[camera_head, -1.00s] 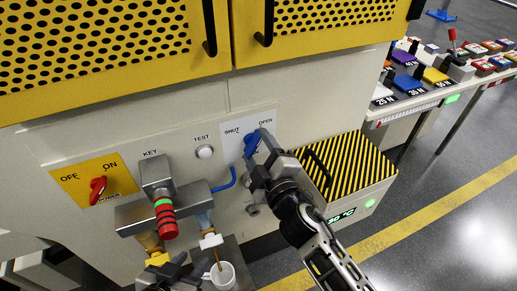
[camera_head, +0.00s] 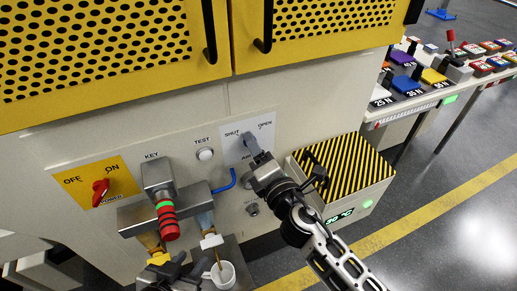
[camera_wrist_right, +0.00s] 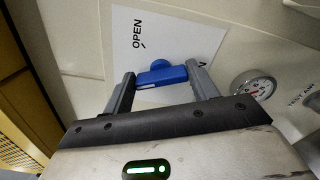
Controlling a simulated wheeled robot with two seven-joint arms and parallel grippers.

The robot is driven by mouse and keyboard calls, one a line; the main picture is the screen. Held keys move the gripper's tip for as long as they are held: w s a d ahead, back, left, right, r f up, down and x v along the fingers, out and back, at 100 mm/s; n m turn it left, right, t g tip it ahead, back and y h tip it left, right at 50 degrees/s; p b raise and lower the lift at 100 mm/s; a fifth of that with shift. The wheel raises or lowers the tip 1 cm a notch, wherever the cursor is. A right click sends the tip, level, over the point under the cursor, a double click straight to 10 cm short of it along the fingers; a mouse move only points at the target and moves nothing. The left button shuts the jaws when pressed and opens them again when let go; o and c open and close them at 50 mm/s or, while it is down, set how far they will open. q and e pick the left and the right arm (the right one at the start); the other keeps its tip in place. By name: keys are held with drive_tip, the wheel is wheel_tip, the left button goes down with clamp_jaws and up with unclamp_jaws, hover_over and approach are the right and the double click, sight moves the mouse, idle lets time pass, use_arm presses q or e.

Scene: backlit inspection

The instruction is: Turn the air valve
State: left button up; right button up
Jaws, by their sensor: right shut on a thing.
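The air valve has a blue handle (camera_wrist_right: 165,75), which sits between the fingertips of my right gripper (camera_wrist_right: 164,80) in the right wrist view. Both fingers touch the handle's ends. The handle is on a white plate (camera_wrist_right: 165,35) marked OPEN. In the head view the right gripper (camera_head: 254,148) is at the plate (camera_head: 240,136) below the words SHUT and OPEN, and hides most of the handle. My left gripper (camera_head: 180,272) is low at the bottom edge; its fingers are too unclear to read.
A red power switch (camera_head: 101,190), a key block (camera_head: 158,178) and a TEST button (camera_head: 205,154) are left of the valve. A striped box (camera_head: 345,165) is close on the right. A gauge (camera_wrist_right: 254,87) is beside the valve.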

drive_tip(key=shift+r+n+p, duration=0.15)
drive_tip(key=shift+n+p, duration=0.2)
drive_tip(key=shift+n, duration=1.65)
drive_tip(key=o, duration=1)
drive_tip(key=shift+s, duration=0.1)
drive_tip(key=b+v, duration=0.3)
drive_tip(key=v, duration=1.2)
drive_tip(key=shift+s, duration=0.35)
drive_tip(key=shift+d, duration=0.1)
